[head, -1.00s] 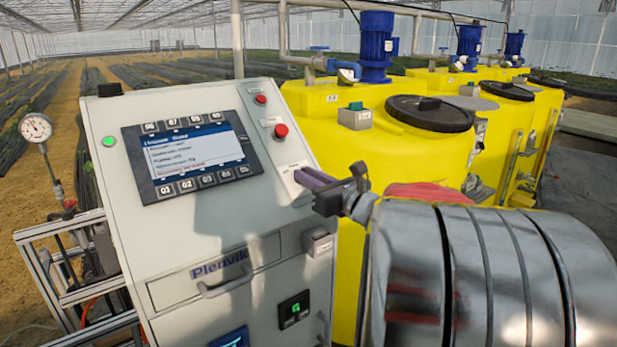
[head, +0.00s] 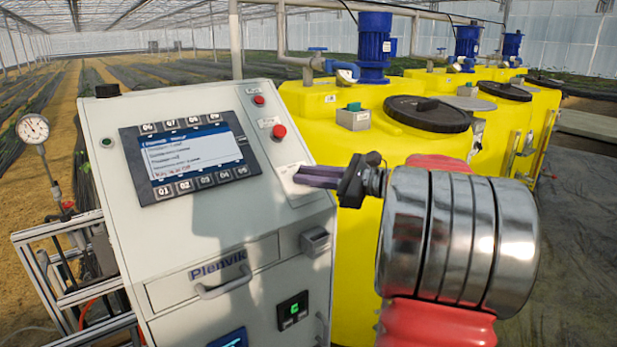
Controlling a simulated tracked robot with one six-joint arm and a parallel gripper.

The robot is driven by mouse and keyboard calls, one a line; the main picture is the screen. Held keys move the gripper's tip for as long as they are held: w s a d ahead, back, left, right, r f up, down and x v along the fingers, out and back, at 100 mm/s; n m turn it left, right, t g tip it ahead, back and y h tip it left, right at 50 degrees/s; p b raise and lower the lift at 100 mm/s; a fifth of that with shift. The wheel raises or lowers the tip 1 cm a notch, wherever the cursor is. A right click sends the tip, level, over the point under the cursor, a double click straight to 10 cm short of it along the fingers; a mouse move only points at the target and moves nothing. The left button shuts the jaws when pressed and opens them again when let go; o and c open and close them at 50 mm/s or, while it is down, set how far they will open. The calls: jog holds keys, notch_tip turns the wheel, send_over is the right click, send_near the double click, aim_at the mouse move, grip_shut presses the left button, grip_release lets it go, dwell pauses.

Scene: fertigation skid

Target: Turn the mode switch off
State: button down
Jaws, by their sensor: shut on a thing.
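The grey control cabinet (head: 120,245) stands at the left with its sloped panel facing me. My gripper (head: 300,176) reaches in from the right, its dark purple fingers at a pale plate (head: 299,192) on the panel's right side. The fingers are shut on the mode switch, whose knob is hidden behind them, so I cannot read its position. The round lamp (head: 107,142) at the panel's upper left is dark.
A screen with button rows (head: 190,157) sits left of my gripper. A red button (head: 279,131) and a smaller one (head: 259,100) lie above it. Yellow tanks (head: 345,160) stand behind. A pressure gauge (head: 33,128) is at far left.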

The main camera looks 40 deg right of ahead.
jog(key=shift+d+n+g+y, duration=0.1)
jog(key=shift+n+g+y, duration=0.5)
jog(key=shift+n, duration=0.5)
jog(key=shift+f, duration=0.1)
jog(key=c, duration=1.9)
grip_release()
jog(key=v, duration=1.3)
jog(key=shift+s+d, duration=0.2)
jog(key=shift+s, duration=0.05)
